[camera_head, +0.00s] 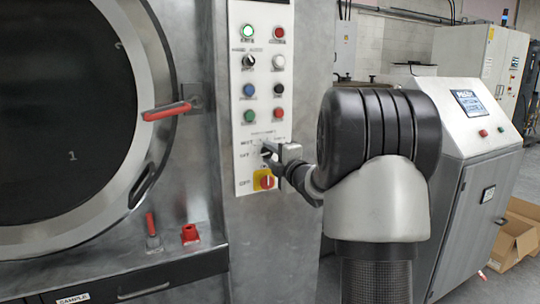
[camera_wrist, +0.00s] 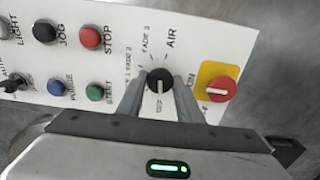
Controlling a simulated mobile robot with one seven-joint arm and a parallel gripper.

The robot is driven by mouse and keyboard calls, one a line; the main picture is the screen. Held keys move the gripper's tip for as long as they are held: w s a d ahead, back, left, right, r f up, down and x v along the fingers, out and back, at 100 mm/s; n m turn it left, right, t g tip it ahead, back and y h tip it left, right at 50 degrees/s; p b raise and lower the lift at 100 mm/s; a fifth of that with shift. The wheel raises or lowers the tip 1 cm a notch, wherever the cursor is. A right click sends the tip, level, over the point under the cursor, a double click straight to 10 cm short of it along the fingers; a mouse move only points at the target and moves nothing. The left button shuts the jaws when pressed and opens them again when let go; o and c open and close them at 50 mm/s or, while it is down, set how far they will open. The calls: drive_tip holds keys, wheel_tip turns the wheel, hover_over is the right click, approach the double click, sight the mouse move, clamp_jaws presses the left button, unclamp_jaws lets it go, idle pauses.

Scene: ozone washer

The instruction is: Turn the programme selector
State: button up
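The programme selector (camera_wrist: 160,81) is a round black knob with a white pointer line, on a white panel. In the wrist view its dial labels include OFF, FADE 2, FADE 3 and AIR, and the line runs vertically, toward the OFF side. My gripper (camera_wrist: 160,88) has one finger on each side of the knob, with the tips close to its edge. Whether they touch it I cannot tell. In the head view my gripper (camera_head: 272,158) reaches the panel from the right and mostly covers the selector.
A red rotary switch (camera_wrist: 221,89) on a yellow plate sits right of the selector in the wrist view, and below it in the head view (camera_head: 264,180). Several buttons, including a red STOP button (camera_wrist: 91,37), are near. The round door's red handle (camera_head: 167,111) sticks out at left.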

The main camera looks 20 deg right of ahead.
drive_tip(key=shift+m, duration=0.5)
drive_tip(key=m, duration=0.6)
drive_tip(key=shift+m, duration=0.3)
drive_tip(key=m+p, duration=0.2)
drive_tip(key=m, duration=0.2)
drive_tip(key=shift+r, duration=0.1)
drive_tip(key=shift+m+p, duration=0.6)
drive_tip(key=shift+m, duration=1.5)
drive_tip(key=o, duration=1)
drive_tip(key=shift+o, duration=0.2)
